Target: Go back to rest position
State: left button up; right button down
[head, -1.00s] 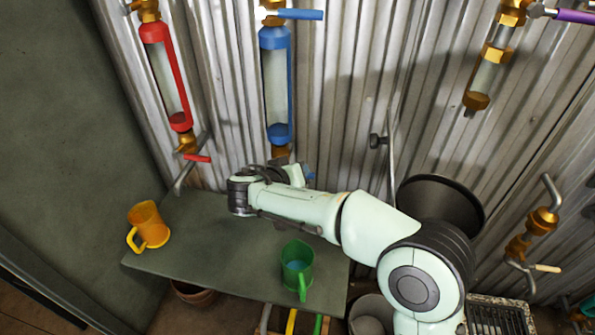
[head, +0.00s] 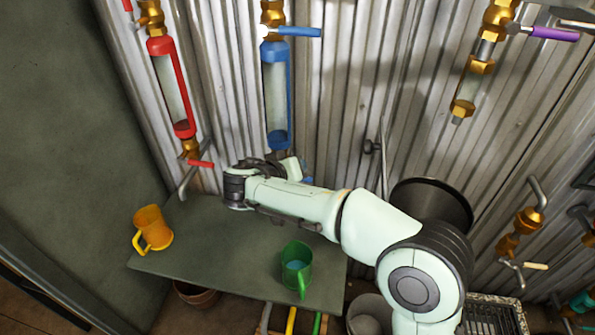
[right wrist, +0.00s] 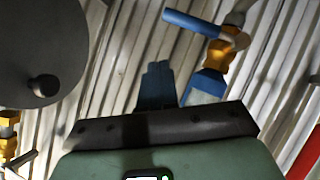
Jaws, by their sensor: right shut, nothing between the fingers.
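My right arm reaches in from the lower right in the head view and bends back over the green-grey shelf (head: 215,245). In the right wrist view my right gripper (right wrist: 158,85) has its dark fingers together with nothing between them. They point at the corrugated wall, apart from the blue-framed sight tube (right wrist: 206,86). In the head view the gripper's fingertips are hard to make out, near the foot of the blue-framed tube (head: 277,100). My left gripper is not in view.
An orange mug (head: 152,228) and a green mug (head: 296,268) with bluish liquid stand on the shelf. A red-framed tube (head: 172,90) hangs on the wall. A dark bucket (head: 432,202) is behind my arm. A brass valve with a purple handle (head: 553,33) is upper right.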

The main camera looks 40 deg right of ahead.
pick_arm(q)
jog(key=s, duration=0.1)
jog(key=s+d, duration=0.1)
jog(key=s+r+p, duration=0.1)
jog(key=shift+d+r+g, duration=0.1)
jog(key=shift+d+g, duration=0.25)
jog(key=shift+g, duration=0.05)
pick_arm(e)
jog(key=s+a+r, duration=0.4)
jog(key=a, duration=0.1)
jog(key=shift+s+a+r, duration=0.2)
jog(key=shift+a, duration=0.05)
